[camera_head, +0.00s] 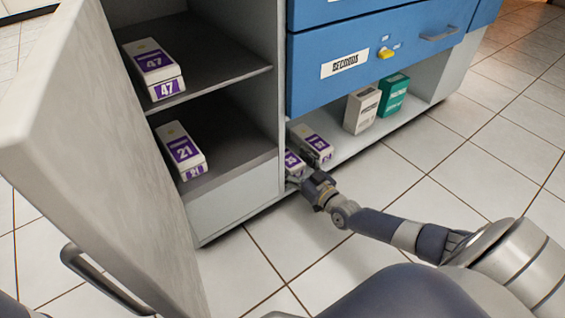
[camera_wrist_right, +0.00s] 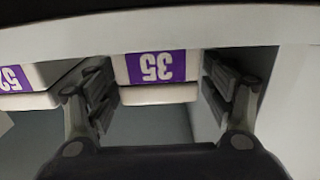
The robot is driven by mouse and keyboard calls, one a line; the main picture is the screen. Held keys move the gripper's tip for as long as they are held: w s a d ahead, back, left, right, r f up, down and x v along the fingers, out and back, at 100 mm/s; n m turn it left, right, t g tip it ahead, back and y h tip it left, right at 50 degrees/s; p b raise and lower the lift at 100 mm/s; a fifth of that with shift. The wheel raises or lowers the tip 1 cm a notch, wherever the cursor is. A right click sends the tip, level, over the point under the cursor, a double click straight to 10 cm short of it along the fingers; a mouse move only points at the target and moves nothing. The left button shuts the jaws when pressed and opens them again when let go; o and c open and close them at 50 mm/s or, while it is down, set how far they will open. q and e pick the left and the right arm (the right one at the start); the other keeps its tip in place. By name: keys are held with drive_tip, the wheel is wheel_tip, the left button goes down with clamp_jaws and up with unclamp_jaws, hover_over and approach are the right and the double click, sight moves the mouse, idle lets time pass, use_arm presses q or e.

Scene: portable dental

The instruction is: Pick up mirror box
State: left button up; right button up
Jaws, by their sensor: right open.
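No label reading "mirror" is legible, so I cannot tell by name which box is the mirror box. My right gripper (camera_head: 312,184) is at the low open shelf under the blue drawers, close to a white box with a purple number label (camera_head: 293,164). In the right wrist view the open fingers (camera_wrist_right: 160,98) stand on either side of a white box whose purple label looks like 35, upside down (camera_wrist_right: 157,92). Gaps show between box and fingers. A second white and purple box (camera_head: 312,146) lies beside it, also at the left of the wrist view (camera_wrist_right: 30,85). My left gripper is not visible.
White boxes labelled 47 (camera_head: 153,68) and 21 (camera_head: 182,150) lie on the left cabinet shelves. A white box (camera_head: 361,110) and a green box (camera_head: 393,95) stand farther right on the low shelf. An open cabinet door (camera_head: 100,150) fills the left. Tiled floor is clear.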

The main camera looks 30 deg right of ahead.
sight(287, 156)
drive_tip(key=shift+w+f+b, duration=0.15)
drive_tip(key=shift+w+b, duration=0.5)
drive_tip(key=shift+w, duration=0.4)
drive_tip(key=shift+w+a, duration=0.1)
drive_tip(key=shift+w, duration=0.35)
drive_tip(key=shift+c, duration=0.2)
drive_tip(key=c, duration=1.4)
drive_tip(key=shift+r, duration=0.25)
